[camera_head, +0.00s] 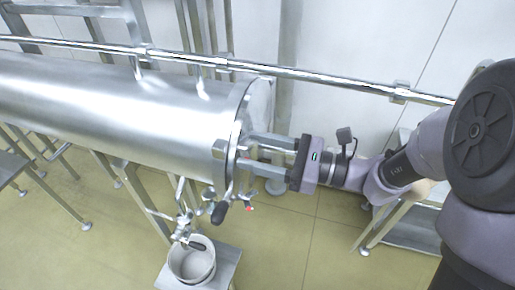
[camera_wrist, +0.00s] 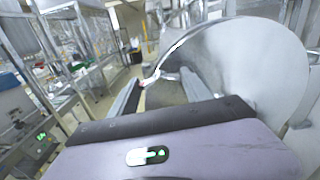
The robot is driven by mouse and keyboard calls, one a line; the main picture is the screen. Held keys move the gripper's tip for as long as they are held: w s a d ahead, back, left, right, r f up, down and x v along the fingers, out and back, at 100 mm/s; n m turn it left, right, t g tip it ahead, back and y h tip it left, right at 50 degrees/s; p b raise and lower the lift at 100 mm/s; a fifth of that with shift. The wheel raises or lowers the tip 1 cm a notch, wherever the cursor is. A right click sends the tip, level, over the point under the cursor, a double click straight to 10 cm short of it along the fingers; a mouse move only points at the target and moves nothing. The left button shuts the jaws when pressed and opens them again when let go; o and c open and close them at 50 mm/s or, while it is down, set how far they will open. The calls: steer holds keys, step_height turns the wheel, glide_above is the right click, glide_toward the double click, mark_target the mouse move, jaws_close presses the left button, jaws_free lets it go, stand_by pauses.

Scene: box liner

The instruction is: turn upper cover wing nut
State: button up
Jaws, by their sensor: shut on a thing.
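A large horizontal steel cylinder (camera_head: 120,100) has a round end cover (camera_head: 262,97), which also fills the right of the wrist view (camera_wrist: 255,65). My gripper (camera_head: 245,152) reaches in from the right at the cover's near edge, its two long fingers pointing left. It is shut on the upper cover wing nut; the exact contact is small and partly hidden by the fingers. In the wrist view my gripper (camera_wrist: 158,82) has its fingers on either side of a bright metal part by the cover's rim. A dark handle (camera_head: 219,212) hangs below the fingers.
A horizontal rail (camera_head: 300,77) runs behind the cylinder, above my gripper. A white bucket (camera_head: 191,262) stands on a small stand below valves and pipes. Metal frame legs stand around; floor at lower right of the bucket is clear.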

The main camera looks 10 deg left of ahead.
steer(key=m+p, duration=0.1)
steer(key=p, duration=0.1)
steer(key=m+p, duration=0.2)
steer(key=shift+r+p, duration=0.3)
steer(key=shift+p, duration=0.05)
steer(key=m+p, duration=0.5)
steer(key=p, duration=0.1)
steer(key=shift+m, duration=0.4)
steer(key=m+p, duration=0.4)
steer(key=p, duration=0.1)
steer(key=shift+m, duration=0.3)
steer(key=m+p, duration=0.4)
steer(key=shift+f+m, duration=0.25)
steer(key=shift+m, duration=0.35)
steer(key=o, duration=1.4)
steer(key=shift+c, duration=0.2)
